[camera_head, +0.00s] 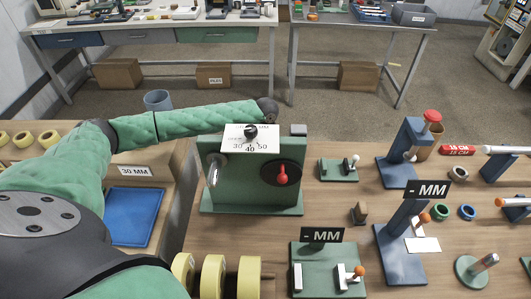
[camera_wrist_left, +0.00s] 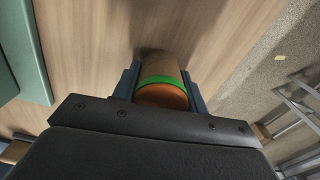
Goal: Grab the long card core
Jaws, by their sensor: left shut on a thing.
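In the left wrist view a brown card core (camera_wrist_left: 162,66) with a green band and an orange-brown near end sits between the fingers of my left gripper (camera_wrist_left: 160,82). The fingers are shut on it, one on each side. Wooden table top lies beyond it; I cannot tell whether the core touches the table. The core's far end is in shadow. In the head view my left arm reaches behind the green dial machine, which hides the gripper and the core. My right gripper is not in view.
The green machine (camera_head: 230,195) with a dial and red knob stands in front of my left arm. Blue stands (camera_head: 398,172), small green fixtures (camera_head: 338,170) and rings (camera_head: 441,211) fill the right side. A blue tray (camera_head: 135,215) and yellow rolls (camera_head: 213,277) are at left.

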